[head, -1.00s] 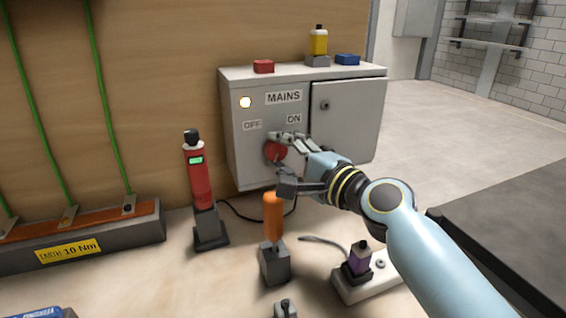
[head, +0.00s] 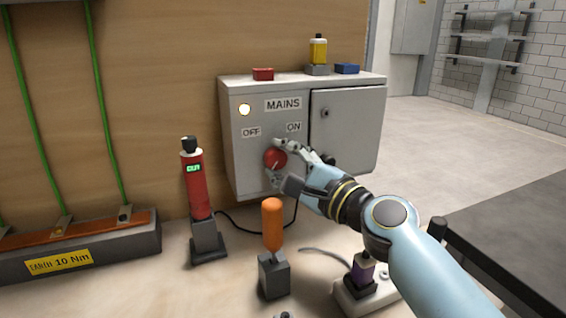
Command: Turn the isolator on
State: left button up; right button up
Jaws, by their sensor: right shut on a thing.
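The isolator is a red round knob (head: 275,159) on the front of a grey box (head: 240,181) marked MAINS. The OFF label (head: 251,131) is above left of the knob and the ON label (head: 293,126) above right. A round lamp (head: 244,109) on the box glows pale yellow-white. My right gripper (head: 275,162) is shut on the knob, one finger at its upper right and one at its lower side. The fingers partly cover the knob, and I cannot tell clearly which label it points to.
An orange-handled tool (head: 272,225) stands below the box. A red tool (head: 195,185) with a green display stands left of it. A purple item (head: 363,267) sits near my right arm. An earth bar (head: 100,245) with green wires lies at left.

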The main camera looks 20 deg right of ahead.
jog(key=o, duration=1.2)
jog(key=shift+s, duration=0.1)
jog(key=v, duration=1.1)
jog(key=shift+s+d, duration=0.25)
jog(key=shift+s, duration=0.1)
jog(key=shift+f, duration=0.1)
